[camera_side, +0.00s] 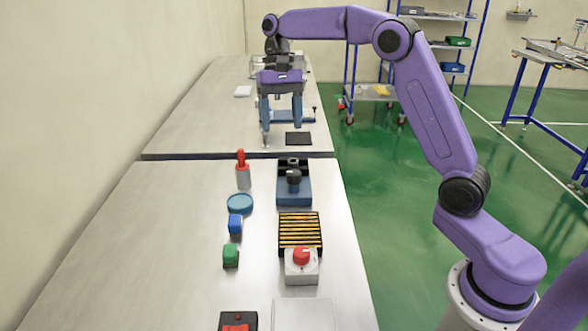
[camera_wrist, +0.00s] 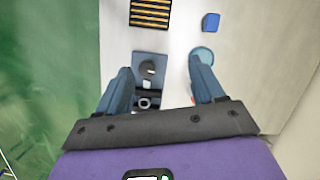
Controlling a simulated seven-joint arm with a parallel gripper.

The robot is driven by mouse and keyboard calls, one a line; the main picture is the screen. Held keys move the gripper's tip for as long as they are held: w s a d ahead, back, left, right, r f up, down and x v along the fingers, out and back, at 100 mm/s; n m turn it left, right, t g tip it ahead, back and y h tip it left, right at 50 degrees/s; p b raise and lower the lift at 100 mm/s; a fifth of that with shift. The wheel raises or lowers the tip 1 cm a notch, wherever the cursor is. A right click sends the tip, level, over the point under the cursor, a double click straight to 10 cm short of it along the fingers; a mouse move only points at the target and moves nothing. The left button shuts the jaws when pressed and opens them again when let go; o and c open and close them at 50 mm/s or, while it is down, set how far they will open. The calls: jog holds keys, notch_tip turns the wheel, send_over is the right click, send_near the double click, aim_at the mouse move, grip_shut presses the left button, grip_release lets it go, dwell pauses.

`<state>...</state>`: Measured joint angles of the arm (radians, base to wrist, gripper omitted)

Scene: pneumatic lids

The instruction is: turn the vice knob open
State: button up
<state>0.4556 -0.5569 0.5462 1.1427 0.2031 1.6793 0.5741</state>
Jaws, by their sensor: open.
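The vice (camera_side: 294,195) is a blue block with a black top part, standing near the right edge of the front table. Its black knob (camera_side: 293,177) stands upright on it. In the wrist view the vice (camera_wrist: 160,57) and the round dark knob (camera_wrist: 148,68) show between my fingers. My gripper (camera_side: 281,132) is open and empty, pointing down. In the side view it is beyond the vice, above the level of the table and apart from the knob. In the wrist view my fingers (camera_wrist: 160,72) lie on either side of the vice without visible contact.
A slotted black-and-yellow tray (camera_side: 300,228) and a red button box (camera_side: 300,272) are nearer the camera. Blue (camera_side: 235,225) and green (camera_side: 230,257) blocks lie left.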

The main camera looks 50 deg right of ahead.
aim_at(294, 171)
jog(key=w+d+m+y, duration=0.2)
jog(key=w+d+m, duration=0.3)
jog(key=d, duration=0.5)
jog(key=shift+h, duration=0.3)
jog(key=x, duration=1.7)
jog(key=shift+s+a+f, duration=0.1)
jog(key=shift+a+f, duration=0.05)
jog(key=shift+f, duration=0.15)
jog(key=c, duration=1.1)
